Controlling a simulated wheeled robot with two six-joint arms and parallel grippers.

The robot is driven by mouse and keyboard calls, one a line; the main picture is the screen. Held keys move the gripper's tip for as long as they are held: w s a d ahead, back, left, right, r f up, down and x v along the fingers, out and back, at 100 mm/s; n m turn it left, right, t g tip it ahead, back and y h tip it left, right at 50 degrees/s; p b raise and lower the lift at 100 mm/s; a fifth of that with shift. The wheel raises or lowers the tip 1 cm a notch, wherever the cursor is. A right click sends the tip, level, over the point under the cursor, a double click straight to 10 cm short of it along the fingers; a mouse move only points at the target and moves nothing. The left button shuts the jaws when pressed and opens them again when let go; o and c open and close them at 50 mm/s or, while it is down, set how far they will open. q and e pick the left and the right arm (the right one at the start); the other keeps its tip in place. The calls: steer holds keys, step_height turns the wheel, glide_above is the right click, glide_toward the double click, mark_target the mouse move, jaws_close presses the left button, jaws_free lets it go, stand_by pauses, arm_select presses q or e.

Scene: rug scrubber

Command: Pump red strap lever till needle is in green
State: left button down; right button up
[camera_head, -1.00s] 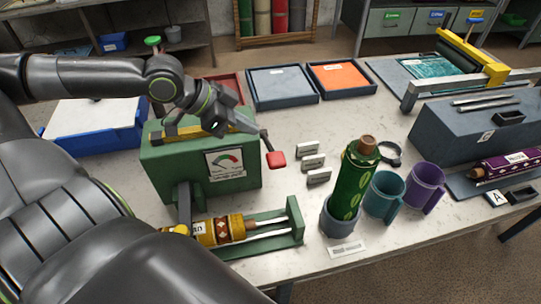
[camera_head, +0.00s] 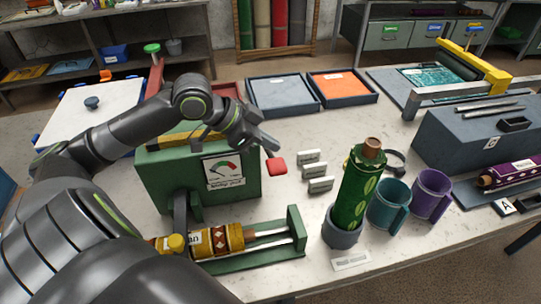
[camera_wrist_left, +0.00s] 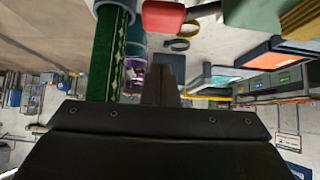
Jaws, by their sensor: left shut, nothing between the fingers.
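The red strap lever grip (camera_head: 277,165) sticks out to the right of the green machine box (camera_head: 160,178). The box's front carries a gauge (camera_head: 222,169) with a coloured arc; its needle is too small to read surely. My left gripper (camera_head: 270,143) is shut and empty, just above the red grip in the head view; I cannot tell whether they touch. The left wrist view shows the red grip (camera_wrist_left: 163,15) at the top, beyond the gripper fingers (camera_wrist_left: 162,82). Below the box, a yellow patterned roll (camera_head: 218,240) lies in a green cradle (camera_head: 296,228). My right gripper is not in view.
A green bottle-like roll (camera_head: 355,195) stands in a grey holder, beside teal (camera_head: 389,203) and purple (camera_head: 430,195) mugs. Small grey blocks (camera_head: 315,170) lie right of the lever. Grey (camera_head: 284,95) and orange (camera_head: 342,84) trays sit behind.

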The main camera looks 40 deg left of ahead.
mark_target(282, 163)
arm_select(q)
steer(key=shift+w+d+f, duration=0.2)
steer(key=shift+d+f, duration=0.05)
steer(key=shift+s+a+f+p, duration=0.1)
steer(key=shift+f+p, duration=0.2)
steer(key=shift+f, duration=1.65)
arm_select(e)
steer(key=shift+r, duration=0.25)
